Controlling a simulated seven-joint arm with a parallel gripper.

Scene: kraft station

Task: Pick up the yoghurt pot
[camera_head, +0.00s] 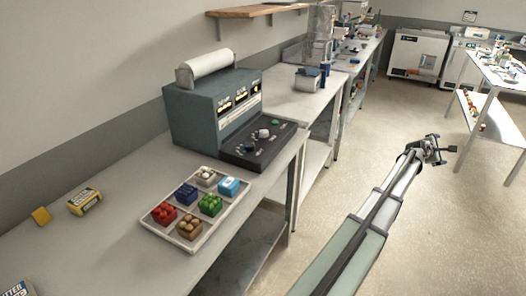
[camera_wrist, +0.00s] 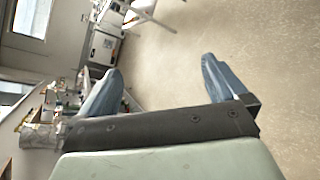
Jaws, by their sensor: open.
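I cannot pick out a yoghurt pot for certain in either view. A small blue-and-white container (camera_head: 228,187) sits in the back right compartment of a white tray (camera_head: 180,244) on the near bench; I cannot tell whether it is the pot. My gripper (camera_head: 438,149) is stretched out over the open floor, to the right of the benches and away from the tray. In the wrist view my gripper (camera_wrist: 160,68) has its two blue-grey fingers wide apart, with only bare floor between them.
A grey machine (camera_head: 212,115) with a dark control panel stands behind the tray. A yellow box (camera_head: 84,201) lies at left. A white table (camera_head: 497,72) stands at right. The floor (camera_head: 420,220) is clear.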

